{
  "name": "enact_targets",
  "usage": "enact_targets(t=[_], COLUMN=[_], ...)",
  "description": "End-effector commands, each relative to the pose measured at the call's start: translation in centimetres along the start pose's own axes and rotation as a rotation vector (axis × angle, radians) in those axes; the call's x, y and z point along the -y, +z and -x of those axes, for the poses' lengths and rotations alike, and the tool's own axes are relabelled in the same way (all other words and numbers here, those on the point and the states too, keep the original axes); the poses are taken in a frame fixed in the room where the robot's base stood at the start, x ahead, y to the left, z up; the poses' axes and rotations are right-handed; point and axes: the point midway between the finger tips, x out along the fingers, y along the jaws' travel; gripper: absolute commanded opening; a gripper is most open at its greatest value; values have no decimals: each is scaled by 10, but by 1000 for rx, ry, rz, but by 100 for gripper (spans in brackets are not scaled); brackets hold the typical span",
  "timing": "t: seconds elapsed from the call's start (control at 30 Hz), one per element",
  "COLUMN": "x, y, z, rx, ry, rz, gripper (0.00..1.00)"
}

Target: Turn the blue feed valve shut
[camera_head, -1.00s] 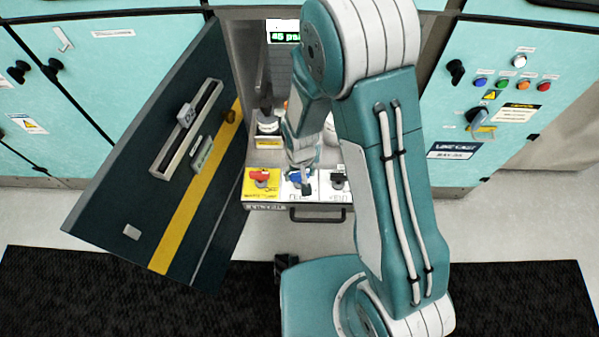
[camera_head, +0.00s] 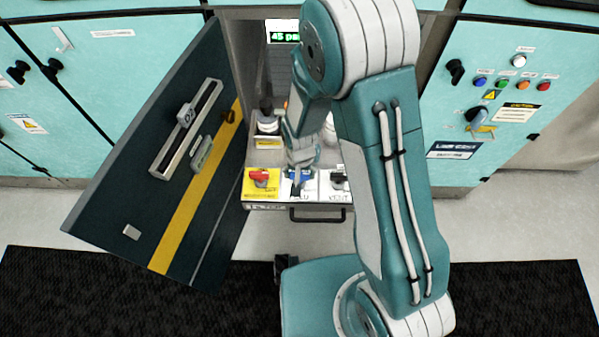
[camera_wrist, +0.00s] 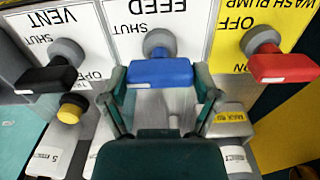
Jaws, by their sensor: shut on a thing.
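The blue feed valve handle (camera_wrist: 160,73) sits on a grey round hub under the upside-down FEED label in the wrist view. It lies roughly crosswise there, like the black and red handles beside it. My gripper (camera_wrist: 162,90) is shut on the blue handle, with one finger at each end of it. In the head view my gripper (camera_head: 298,181) is at the blue handle (camera_head: 306,175), on the panel between the red and black valves. The wrist hides part of the handle there. Part of the FEED plate's lower lettering is hidden in the wrist view.
A red wash pump handle (camera_wrist: 283,68) and a black vent handle (camera_wrist: 45,79) flank the blue one closely. A dark cabinet door (camera_head: 135,170) stands open at left. A green display (camera_head: 283,38) reads about 45. A pull bar (camera_head: 318,218) runs below the panel.

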Motion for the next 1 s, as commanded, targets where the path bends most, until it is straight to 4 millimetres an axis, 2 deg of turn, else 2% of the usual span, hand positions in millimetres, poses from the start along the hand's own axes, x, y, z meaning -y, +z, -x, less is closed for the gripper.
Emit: enact_targets(t=[0.03, 0.07, 0.1, 0.57, 0.73, 1.0], x=[0, 0, 0, 0, 1, 2], y=[2, 2, 2, 0, -1, -1], z=[-1, -1, -1, 3, 24, 76], rx=[5, 5, 4, -1, -4, -4], ry=[2, 2, 1, -1, -2, -2], rz=[-2, -2, -2, 0, 0, 0], gripper=[32, 93, 100, 100, 100, 100])
